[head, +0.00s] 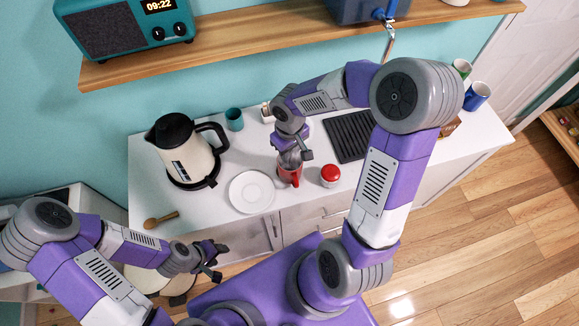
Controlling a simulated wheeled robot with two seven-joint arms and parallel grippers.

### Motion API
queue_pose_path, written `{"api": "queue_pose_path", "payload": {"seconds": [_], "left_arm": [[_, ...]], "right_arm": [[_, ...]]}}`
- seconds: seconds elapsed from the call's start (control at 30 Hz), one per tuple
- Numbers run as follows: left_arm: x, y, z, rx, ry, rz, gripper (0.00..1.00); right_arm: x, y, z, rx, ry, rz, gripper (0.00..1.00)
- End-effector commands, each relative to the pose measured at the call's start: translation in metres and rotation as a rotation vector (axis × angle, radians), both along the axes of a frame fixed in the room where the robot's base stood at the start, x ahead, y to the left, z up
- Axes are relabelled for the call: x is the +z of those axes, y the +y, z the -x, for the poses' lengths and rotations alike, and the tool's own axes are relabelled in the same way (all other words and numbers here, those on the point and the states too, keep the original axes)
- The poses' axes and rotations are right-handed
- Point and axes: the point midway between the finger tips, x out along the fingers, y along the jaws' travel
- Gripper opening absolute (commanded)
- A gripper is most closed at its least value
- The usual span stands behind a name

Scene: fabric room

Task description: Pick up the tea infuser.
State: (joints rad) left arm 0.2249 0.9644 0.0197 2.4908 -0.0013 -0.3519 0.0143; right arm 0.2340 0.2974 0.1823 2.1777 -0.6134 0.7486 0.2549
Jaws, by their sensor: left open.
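A red mug (289,176) stands on the white counter, below my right gripper (293,158). My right gripper points down at the mug's mouth, and its fingers are too small and overlapped to tell if they are open or shut. A greyish metal shape shows at the mug's mouth; I cannot tell if it is the tea infuser or part of the gripper. No tea infuser is clearly visible elsewhere. My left gripper (214,259) is open and empty, in front of the counter's front edge and away from the mug.
A white plate (251,192) and a red-lidded jar (330,175) flank the mug. A kettle (190,158), teal cup (234,119) and wooden spoon (161,220) are to the left. A black ridged mat (350,138) lies right. A wooden shelf (240,41) overhangs the back.

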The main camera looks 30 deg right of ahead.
Motion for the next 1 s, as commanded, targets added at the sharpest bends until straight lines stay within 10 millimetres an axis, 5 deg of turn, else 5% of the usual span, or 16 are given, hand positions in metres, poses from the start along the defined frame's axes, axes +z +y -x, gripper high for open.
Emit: {"api": "queue_pose_path", "payload": {"seconds": [0.37, 0.57, 1.0], "left_arm": [[-0.0031, -0.0001, -0.0001, 0.0, 0.0, 0.0, 0.49], [-0.0031, -0.0001, -0.0001, 0.0, 0.0, 0.0, 0.49], [-0.0026, 0.0, -0.0001, 0.0, 0.0, 0.0, 0.49]], "right_arm": [[-0.0157, 0.0003, 0.0, 0.0, -0.001, 0.0, 0.28], [-0.0155, 0.0003, -0.0001, 0.001, -0.001, 0.0, 0.01], [-0.0134, 0.0003, -0.0003, 0.001, -0.002, 0.0, 0.0]]}}
